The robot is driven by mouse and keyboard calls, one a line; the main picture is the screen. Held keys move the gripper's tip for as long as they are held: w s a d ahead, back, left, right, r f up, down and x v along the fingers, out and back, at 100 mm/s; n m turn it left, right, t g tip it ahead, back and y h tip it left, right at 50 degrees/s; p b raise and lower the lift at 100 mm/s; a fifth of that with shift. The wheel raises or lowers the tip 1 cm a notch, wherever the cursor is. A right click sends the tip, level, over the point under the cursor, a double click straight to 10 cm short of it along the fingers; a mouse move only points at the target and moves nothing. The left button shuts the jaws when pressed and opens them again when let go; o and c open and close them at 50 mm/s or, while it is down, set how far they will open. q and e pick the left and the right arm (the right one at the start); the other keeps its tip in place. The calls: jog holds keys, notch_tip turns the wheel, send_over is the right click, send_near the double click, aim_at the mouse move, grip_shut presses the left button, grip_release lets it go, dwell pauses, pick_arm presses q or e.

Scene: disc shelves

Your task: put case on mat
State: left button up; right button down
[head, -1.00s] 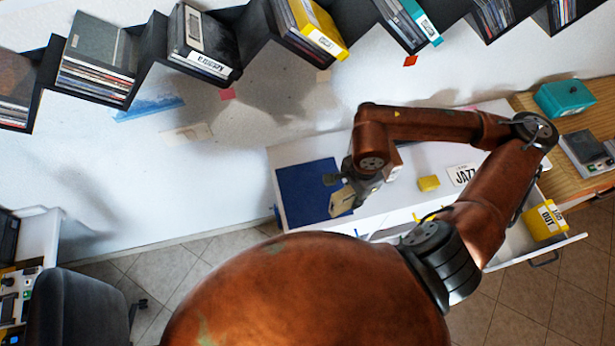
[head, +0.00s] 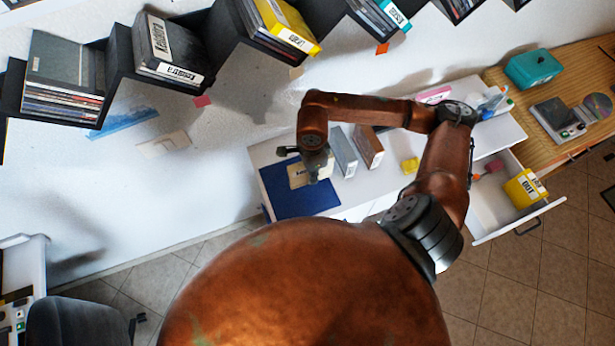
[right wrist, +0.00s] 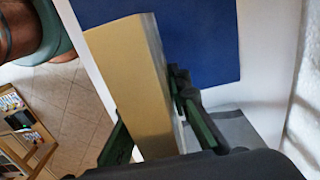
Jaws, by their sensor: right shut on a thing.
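A tan case (head: 300,176) with a label is held in my right gripper (head: 318,170) at the back part of the blue mat (head: 298,204), which lies on the white desk. In the right wrist view the tan case (right wrist: 130,75) stands between the two green-edged fingers of my right gripper (right wrist: 160,130). The blue mat (right wrist: 208,45) shows behind it there. I cannot tell whether the case touches the mat. My left gripper is not in view.
A grey case (head: 343,152) and a brown case (head: 368,147) stand right of the mat. A yellow block (head: 409,165) lies further right. An open drawer (head: 484,212) holds a yellow bin (head: 522,188). Stepped wall shelves (head: 120,65) hold more cases.

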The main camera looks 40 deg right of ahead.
aim_at(308, 178)
jog(key=shift+w+a+f, duration=0.1)
jog(key=shift+w+f, duration=0.2)
jog(key=shift+w+a+f, duration=0.15)
jog(key=shift+w+f, duration=0.2)
jog(key=shift+f, duration=0.1)
notch_tip(308, 178, down, 3)
jog(key=shift+f+p, duration=0.15)
jog(key=shift+p, duration=0.15)
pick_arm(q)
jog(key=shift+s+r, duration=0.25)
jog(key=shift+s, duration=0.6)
pick_arm(e)
jog(key=shift+f, duration=0.15)
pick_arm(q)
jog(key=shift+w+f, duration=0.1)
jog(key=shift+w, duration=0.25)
pick_arm(e)
jog(key=c, duration=1.8)
grip_release()
